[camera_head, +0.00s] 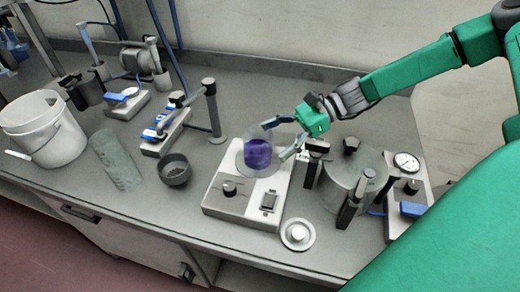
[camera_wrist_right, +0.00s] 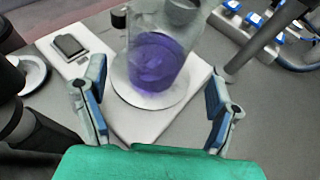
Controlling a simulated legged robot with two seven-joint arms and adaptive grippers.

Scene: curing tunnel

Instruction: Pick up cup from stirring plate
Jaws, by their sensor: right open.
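A clear cup with purple liquid (camera_head: 257,153) stands upright on the white stirring plate (camera_head: 232,204). In the right wrist view the cup (camera_wrist_right: 158,62) sits on the round top of the stirring plate (camera_wrist_right: 140,124). My right gripper (camera_head: 278,138) reaches in from the right at the cup's level. Its fingers are open, and in the right wrist view the gripper (camera_wrist_right: 158,105) has one finger on each side, with the cup ahead of and between them. Neither finger visibly touches the cup. My left gripper is not in view.
A metal pot (camera_head: 355,184) with clamps stands right of the plate. A small white dish (camera_head: 298,234) lies in front. A dark bowl (camera_head: 174,169), a stand (camera_head: 212,110) and a white bucket (camera_head: 42,128) are to the left. The bench front edge is close.

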